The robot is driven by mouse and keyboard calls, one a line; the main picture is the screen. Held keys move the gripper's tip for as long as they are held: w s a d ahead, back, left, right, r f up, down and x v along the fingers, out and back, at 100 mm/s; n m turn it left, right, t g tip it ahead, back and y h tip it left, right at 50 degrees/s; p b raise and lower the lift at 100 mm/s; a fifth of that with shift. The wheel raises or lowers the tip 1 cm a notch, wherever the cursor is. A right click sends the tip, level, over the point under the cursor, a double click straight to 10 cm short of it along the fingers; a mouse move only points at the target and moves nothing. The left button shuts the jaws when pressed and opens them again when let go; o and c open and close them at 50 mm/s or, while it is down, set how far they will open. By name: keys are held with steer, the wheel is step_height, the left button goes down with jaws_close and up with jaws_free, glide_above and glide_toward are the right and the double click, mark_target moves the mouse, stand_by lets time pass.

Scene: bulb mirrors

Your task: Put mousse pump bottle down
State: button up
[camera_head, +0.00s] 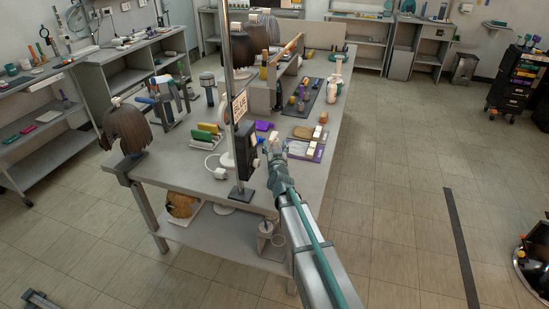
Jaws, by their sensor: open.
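My gripper (270,148) is at the end of my grey and teal arm, over the near right part of the long grey table (316,132). It is small in view and its fingers are open. A small white thing (275,138) shows right at the fingertips. I cannot tell whether it is the mousse pump bottle, nor whether the fingers touch it. A pale bottle-like thing (338,66) stands upright at the far right edge of the table, well apart from my gripper. I cannot tell whether that is the mousse pump bottle.
A pole with a sign (239,107) and a black panel (246,146) stand just left of my gripper. A purple tray (304,149) with brushes lies to its right. A wig head (127,128) is at the left table corner. A dark mat (306,97) lies farther back.

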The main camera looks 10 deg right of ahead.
steer(key=shift+w+d, duration=0.1)
steer(key=shift+w, duration=1)
jaws_close()
